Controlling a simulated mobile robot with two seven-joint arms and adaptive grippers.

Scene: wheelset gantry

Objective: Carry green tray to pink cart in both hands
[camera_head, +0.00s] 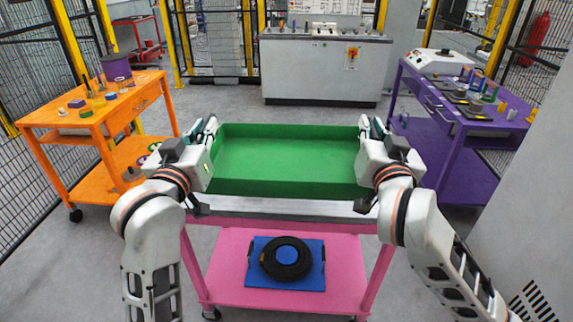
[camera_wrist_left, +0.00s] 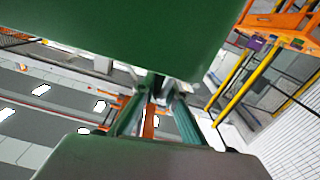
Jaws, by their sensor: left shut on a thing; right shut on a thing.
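The green tray (camera_head: 287,160) is empty and looks level, in the middle of the head view. It is above the pink cart (camera_head: 233,278), whose grey top edge (camera_head: 290,208) shows in front of it. I cannot tell whether the tray touches the cart top. My left gripper (camera_head: 211,130) is shut on the tray's left side, and my right gripper (camera_head: 366,128) is shut on its right side. In the left wrist view the tray (camera_wrist_left: 130,35) fills the upper part, with the fingers of my left gripper (camera_wrist_left: 155,90) at its edge.
A blue plate with a black ring (camera_head: 287,258) lies on the pink cart's lower shelf. An orange cart (camera_head: 75,125) with small parts stands at the left, a purple cart (camera_head: 440,135) at the right. A grey console (camera_head: 320,70) stands behind. Open floor surrounds the pink cart.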

